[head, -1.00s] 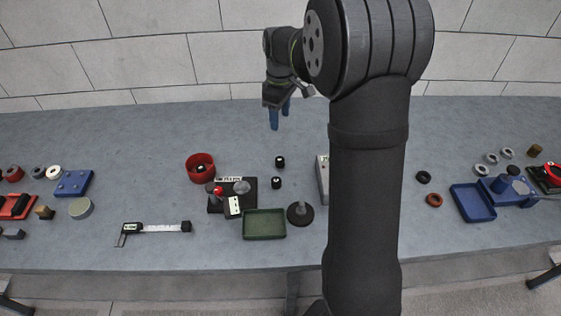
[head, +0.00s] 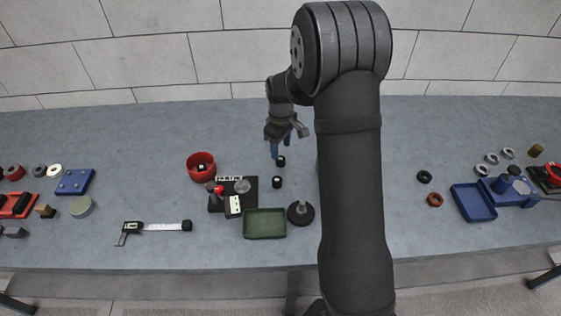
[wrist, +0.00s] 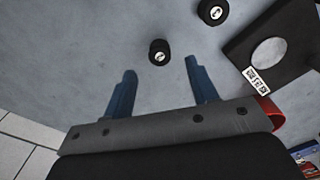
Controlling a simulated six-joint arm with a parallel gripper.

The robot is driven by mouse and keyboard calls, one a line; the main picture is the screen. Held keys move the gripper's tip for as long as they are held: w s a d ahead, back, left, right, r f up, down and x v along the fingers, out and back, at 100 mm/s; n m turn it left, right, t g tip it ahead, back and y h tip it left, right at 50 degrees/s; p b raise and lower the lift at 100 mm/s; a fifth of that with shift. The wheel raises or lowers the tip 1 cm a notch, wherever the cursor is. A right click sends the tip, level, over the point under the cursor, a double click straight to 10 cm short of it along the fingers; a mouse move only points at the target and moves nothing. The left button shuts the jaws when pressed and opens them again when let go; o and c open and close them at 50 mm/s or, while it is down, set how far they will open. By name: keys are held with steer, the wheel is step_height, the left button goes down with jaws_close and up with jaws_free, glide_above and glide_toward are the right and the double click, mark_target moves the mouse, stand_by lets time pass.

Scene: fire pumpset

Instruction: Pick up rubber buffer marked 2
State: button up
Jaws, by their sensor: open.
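Two small black cylindrical rubber buffers lie on the grey bench, one (head: 281,161) farther back and one (head: 277,182) nearer the front. In the wrist view both show pale marks on top, too small to read, so I cannot tell which is marked 2. My gripper (head: 276,154) is open and empty, its blue fingers pointing down close to the back buffer. In the wrist view that buffer (wrist: 159,53) appears just beyond the fingertips (wrist: 160,66), roughly between them. The other buffer (wrist: 212,12) appears farther off at the top.
A red bowl (head: 192,163) with a black piece inside, a dark fixture block (head: 250,186) with a label, a green tray (head: 264,236) and a black disc with a post (head: 300,212) stand near the buffers. The back bench is clear.

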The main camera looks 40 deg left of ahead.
mark_target(281, 158)
step_height(281, 158, down, 5)
steer(key=shift+a, duration=0.1)
steer(key=c, duration=1)
steer(key=shift+c, duration=0.2)
steer(key=shift+r, duration=0.1)
